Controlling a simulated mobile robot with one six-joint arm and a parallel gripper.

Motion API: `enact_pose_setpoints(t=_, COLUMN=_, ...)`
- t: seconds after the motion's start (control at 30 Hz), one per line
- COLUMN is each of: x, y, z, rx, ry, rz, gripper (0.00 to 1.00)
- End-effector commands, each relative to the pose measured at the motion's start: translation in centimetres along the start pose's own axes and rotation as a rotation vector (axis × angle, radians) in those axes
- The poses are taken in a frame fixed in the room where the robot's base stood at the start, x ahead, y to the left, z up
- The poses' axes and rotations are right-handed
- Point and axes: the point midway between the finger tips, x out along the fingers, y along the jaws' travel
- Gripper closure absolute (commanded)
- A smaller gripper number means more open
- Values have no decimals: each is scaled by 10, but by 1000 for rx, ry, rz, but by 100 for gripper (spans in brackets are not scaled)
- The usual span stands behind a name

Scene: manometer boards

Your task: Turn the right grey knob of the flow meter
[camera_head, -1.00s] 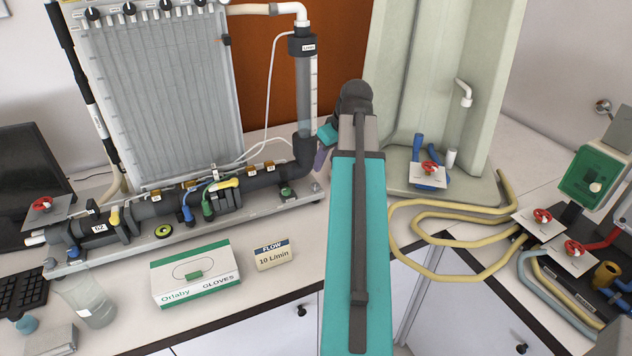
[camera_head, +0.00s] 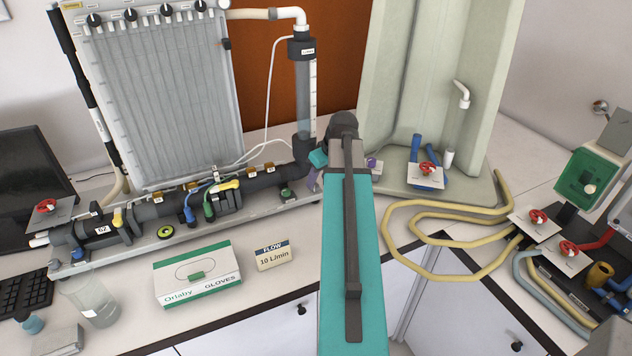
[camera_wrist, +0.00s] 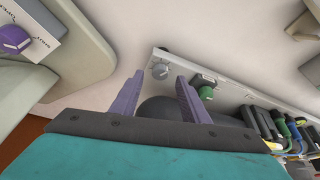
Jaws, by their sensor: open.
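In the head view the flow meter (camera_head: 262,182) runs along the counter at left. My arm covers the space by its right end, and the fingers there are mostly hidden.
A green knob (camera_wrist: 206,92) stands close to the right finger. A purple knob on a card (camera_wrist: 14,38) lies at upper left. In the head view, a glove box (camera_head: 197,274) and a FLOW card (camera_head: 273,256) stand in front. Yellow hoses (camera_head: 440,272) lie at right.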

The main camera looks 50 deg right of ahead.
Motion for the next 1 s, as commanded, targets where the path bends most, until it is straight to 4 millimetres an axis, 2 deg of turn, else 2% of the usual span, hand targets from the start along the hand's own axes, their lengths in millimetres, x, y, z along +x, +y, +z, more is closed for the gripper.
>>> enact_pose_setpoints(t=0.4, x=28, y=-1, z=-1, rx=-1, ry=0, rz=-1, gripper=59)
enact_pose_setpoints(t=0.8, x=32, y=-1, z=-1, rx=-2, ry=0, rz=0, gripper=59)
enact_pose_setpoints(t=1.0, x=32, y=-1, z=-1, rx=-2, ry=0, rz=-1, gripper=92)
